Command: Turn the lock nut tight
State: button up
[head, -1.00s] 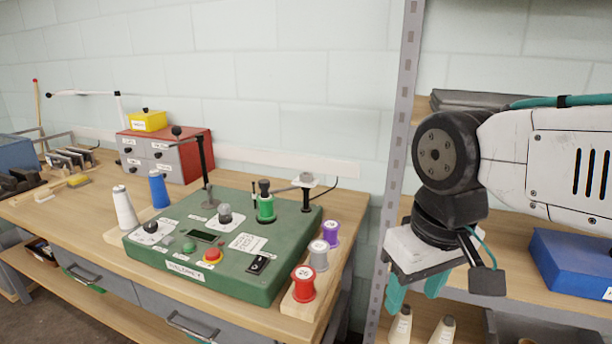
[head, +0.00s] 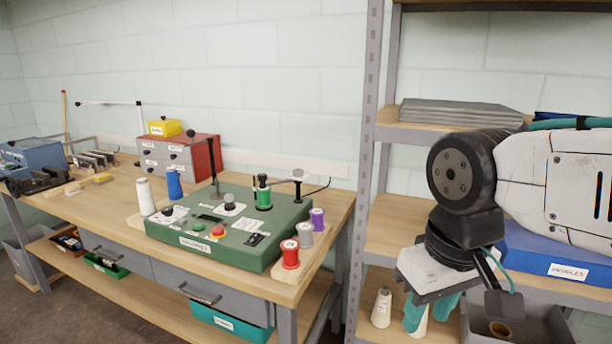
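The green machine box (head: 225,240) sits on the wooden workbench. A green spool (head: 264,198) stands on its back right part, with a black knob-like piece (head: 262,180) on top; this may be the lock nut, but it is too small to be sure. A grey-black round knob (head: 230,202) sits left of it. My gripper (head: 431,312) is at the right, in front of the shelf and well away from the machine, pointing down. Its two teal fingers are apart, with nothing seen held; a pale cone stands behind them.
Red (head: 290,254), grey (head: 305,236) and purple (head: 317,219) spools stand on a wooden strip at the machine's right. A thin post (head: 298,190) rises behind. The grey shelf upright (head: 368,170) stands between bench and gripper.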

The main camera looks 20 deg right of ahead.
aim_at(296, 172)
jog(key=u, duration=0.25)
jog(key=i, duration=1.2)
jog(key=z, duration=0.1)
